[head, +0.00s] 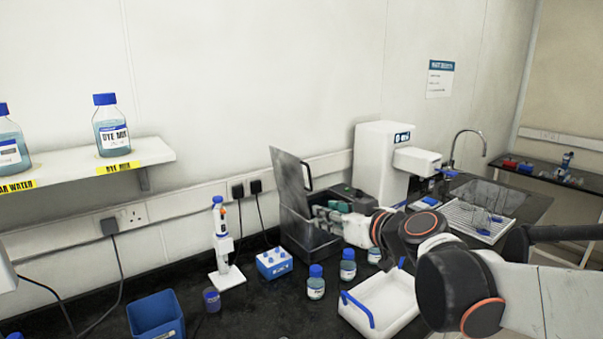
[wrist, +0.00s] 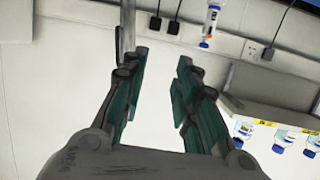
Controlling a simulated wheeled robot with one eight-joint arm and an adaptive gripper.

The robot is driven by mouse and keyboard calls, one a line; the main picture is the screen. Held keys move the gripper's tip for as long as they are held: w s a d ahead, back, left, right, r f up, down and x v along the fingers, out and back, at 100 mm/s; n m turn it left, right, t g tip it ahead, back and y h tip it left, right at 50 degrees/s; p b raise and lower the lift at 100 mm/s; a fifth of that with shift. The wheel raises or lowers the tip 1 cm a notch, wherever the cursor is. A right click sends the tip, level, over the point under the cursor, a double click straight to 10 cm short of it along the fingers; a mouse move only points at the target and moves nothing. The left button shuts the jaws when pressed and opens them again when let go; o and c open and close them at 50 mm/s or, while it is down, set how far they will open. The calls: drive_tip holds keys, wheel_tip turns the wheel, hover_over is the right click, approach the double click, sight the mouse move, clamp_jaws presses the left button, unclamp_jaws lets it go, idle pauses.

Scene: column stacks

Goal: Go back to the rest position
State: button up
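My gripper (head: 333,209) is above the dark counter in the head view, in front of a grey box with its lid raised (head: 312,238). In the wrist view my gripper (wrist: 162,85) has its two teal-lined fingers well apart, with nothing between them but the white wall behind. My arm reaches in from the right of the head view. How far the fingers are from the grey box is hard to tell.
On the counter stand a blue bin (head: 155,314), a pipette on a stand (head: 222,243), a blue rack (head: 274,263), blue-capped bottles (head: 316,284) and a white tray (head: 383,303) under my arm. A white machine (head: 377,165) and a sink (head: 490,195) are behind. A shelf (head: 90,168) holds bottles.

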drive_tip(key=s+d+f+m+g+h, duration=0.2)
drive_tip(key=s+d+f, duration=0.2)
drive_tip(key=s, duration=0.4)
drive_tip(key=s+d+f+m+g+h, duration=0.1)
drive_tip(key=s+d+f+m+h, duration=0.1)
drive_tip(key=s+d+f, duration=0.3)
drive_tip(key=s+d+f+m+g+h+b, duration=0.1)
drive_tip(key=s+d+f+m+g+h, duration=0.1)
drive_tip(key=s, duration=1)
wheel_tip(320, 180, down, 3)
drive_tip(key=shift+s+d+r+g+h, duration=0.1)
drive_tip(key=shift+s+d+g+h, duration=0.2)
drive_tip(key=shift+d+h, duration=0.7)
